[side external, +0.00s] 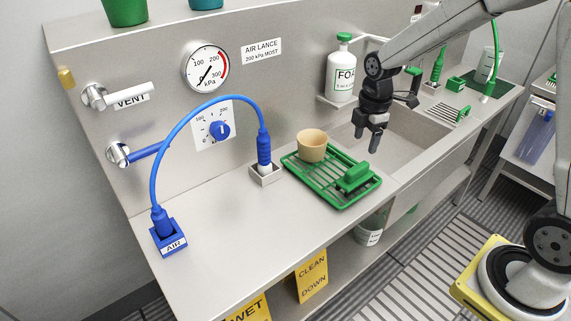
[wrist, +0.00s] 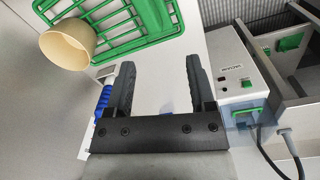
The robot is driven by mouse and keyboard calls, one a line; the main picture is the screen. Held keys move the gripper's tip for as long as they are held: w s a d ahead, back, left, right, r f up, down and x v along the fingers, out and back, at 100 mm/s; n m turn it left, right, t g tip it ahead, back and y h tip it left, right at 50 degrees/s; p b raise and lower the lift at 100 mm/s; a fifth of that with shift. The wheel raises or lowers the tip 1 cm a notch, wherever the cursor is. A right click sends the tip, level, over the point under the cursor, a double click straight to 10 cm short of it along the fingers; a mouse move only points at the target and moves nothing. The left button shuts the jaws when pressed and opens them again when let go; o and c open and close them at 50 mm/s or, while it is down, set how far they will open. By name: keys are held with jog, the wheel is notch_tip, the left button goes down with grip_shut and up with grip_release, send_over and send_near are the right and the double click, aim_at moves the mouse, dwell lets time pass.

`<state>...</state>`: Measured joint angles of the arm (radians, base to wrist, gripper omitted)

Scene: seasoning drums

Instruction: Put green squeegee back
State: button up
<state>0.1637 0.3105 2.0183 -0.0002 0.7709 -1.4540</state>
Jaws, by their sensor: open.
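A green block-like piece (side external: 353,178) lies on the right end of the green wire rack (side external: 318,190); I cannot tell for certain whether it is the squeegee. Other green items stand at the far end of the counter, including an upright green handle (side external: 438,65), too small to identify. My gripper (side external: 366,139) is open and empty, pointing down over the counter near the sink, behind the rack's right part. In the wrist view my gripper (wrist: 161,78) has its two dark fingers apart with nothing between them; the rack (wrist: 100,45) lies beyond.
A tan cup (side external: 312,146) stands on the rack's back left part. A blue hose (side external: 185,115) arches from the AIR block (side external: 168,238) to a small holder (side external: 265,175). A white bottle (side external: 342,72) stands on a wall shelf beside my gripper.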

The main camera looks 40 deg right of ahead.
jog(key=s+a+f+m+t, duration=0.2)
jog(key=s+a+m, duration=0.4)
jog(key=s+m, duration=0.5)
jog(key=shift+s+a+f+m, duration=0.25)
jog(key=shift+f+m, duration=0.15)
jog(key=shift+m, duration=1.5)
